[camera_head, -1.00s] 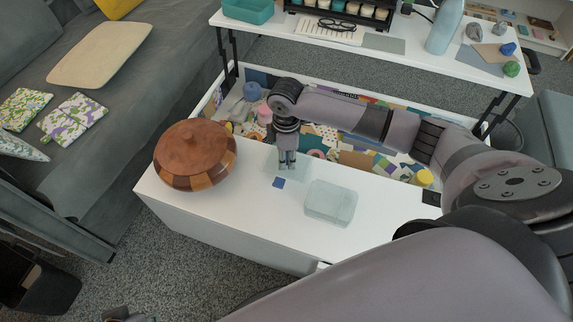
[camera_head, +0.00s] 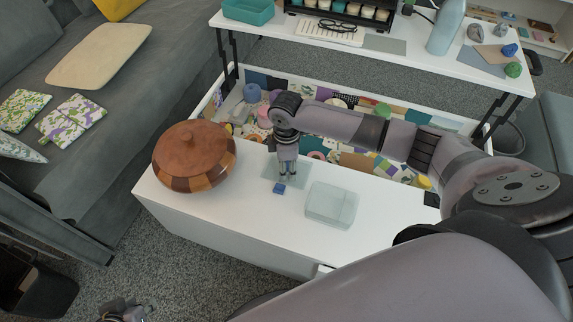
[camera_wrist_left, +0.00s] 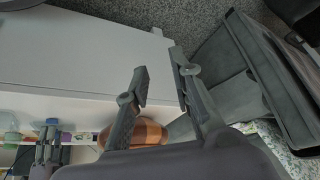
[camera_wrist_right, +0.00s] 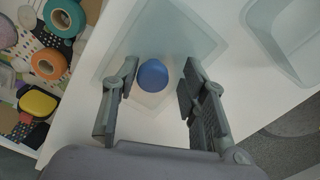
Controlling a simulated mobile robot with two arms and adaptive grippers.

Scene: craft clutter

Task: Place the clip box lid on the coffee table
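The clip box lid, a flat clear pale-green panel (camera_head: 272,168), shows at the white coffee table's (camera_head: 240,215) near surface under my right gripper (camera_head: 287,176). It also shows in the right wrist view (camera_wrist_right: 195,35). I cannot tell whether it touches the table. A small blue piece (camera_head: 279,188) is at its near edge; in the right wrist view it looks round (camera_wrist_right: 153,75) and sits between my spread fingers, with gaps on both sides. The clear clip box (camera_head: 331,205) stands to the right. My left gripper (camera_wrist_left: 160,62) is open and empty, low beside the table.
A lidded wooden bowl (camera_head: 195,155) stands at the left end of the surface. Behind, the open compartment holds craft clutter (camera_head: 355,160). The raised tabletop (camera_head: 405,58) carries a bottle (camera_head: 445,28) and stationery. A grey sofa (camera_head: 100,170) is at left.

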